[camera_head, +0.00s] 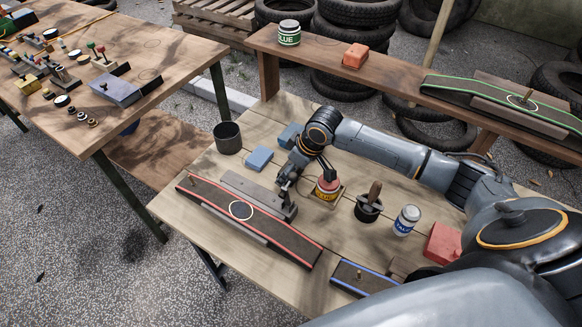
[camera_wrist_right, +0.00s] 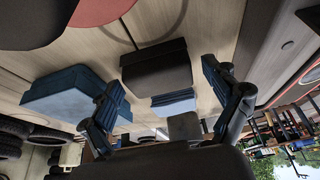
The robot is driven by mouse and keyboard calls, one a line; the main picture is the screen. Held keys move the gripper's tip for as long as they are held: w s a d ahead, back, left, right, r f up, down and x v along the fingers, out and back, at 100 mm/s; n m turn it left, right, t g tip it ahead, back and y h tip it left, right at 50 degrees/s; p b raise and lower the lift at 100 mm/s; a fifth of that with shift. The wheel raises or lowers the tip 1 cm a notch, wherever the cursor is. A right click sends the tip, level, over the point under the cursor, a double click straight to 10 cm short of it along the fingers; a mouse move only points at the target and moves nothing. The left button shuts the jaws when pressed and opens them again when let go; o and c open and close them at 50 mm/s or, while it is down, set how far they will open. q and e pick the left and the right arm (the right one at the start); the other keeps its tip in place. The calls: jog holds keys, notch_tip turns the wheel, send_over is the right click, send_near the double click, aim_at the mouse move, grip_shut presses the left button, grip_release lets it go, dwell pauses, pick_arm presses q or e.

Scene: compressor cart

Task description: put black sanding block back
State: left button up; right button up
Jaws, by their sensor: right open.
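The black sanding block (camera_wrist_right: 156,65) shows in the right wrist view, on the pale wooden tabletop. It lies between the spread fingers of my right gripper (camera_wrist_right: 160,88), with a visible gap to each finger. My left gripper is not in view.
Blue blocks (camera_head: 259,159) lie beside my right gripper. A yellow-labelled can (camera_head: 327,187), a dark pot (camera_head: 368,204), a blue-labelled jar (camera_head: 406,221) and a red block (camera_head: 442,241) stand to the right. A red-edged sanding belt (camera_head: 285,241) lies in front.

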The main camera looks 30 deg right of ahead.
jog(key=shift+r, duration=0.1)
jog(key=v, duration=1.2)
